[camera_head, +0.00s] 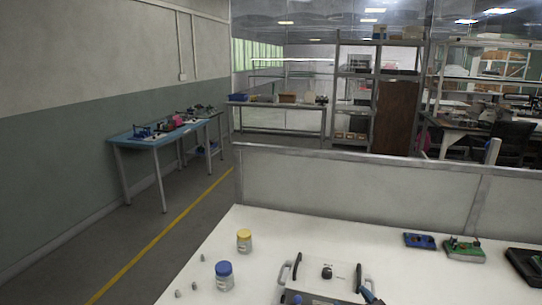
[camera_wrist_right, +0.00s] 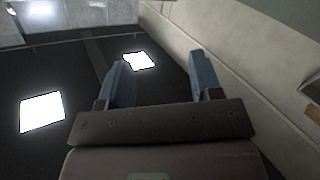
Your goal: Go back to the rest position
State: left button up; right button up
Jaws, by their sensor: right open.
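My right gripper (camera_wrist_right: 163,75) shows in the right wrist view with its two blue fingers spread apart and nothing between them. It points up toward a dark ceiling with bright light panels. In the head view, a white table (camera_head: 330,235) stands in front of me. A jar with a blue lid (camera_head: 225,277) and a jar with a yellow lid (camera_head: 244,241) stand upright on its left part. A white panel with dark handles (camera_head: 322,272) lies at the near middle, cut off by the lower edge. My left gripper is not in view.
Several small grey pieces (camera_head: 202,257) lie near the table's left edge. A blue board (camera_head: 420,241), a green board (camera_head: 464,249) and a dark tray (camera_head: 525,264) lie at the right. A low partition (camera_head: 350,187) closes the back. A blue bench (camera_head: 165,136) stands beyond.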

jog(key=s+d+f+m+g+h, duration=0.2)
jog(key=s+d+f+m, duration=0.1)
jog(key=s+f, duration=0.6)
jog(key=s+d+f+m+g+h, duration=0.2)
jog(key=s+d+f, duration=0.4)
jog(key=s, duration=0.7)
notch_tip(320, 180, down, 3)
jog(key=shift+d+r+m+g+h, duration=0.15)
jog(key=shift+d+m+g+h, duration=0.2)
jog(key=shift+m, duration=0.45)
jog(key=shift+a, duration=0.15)
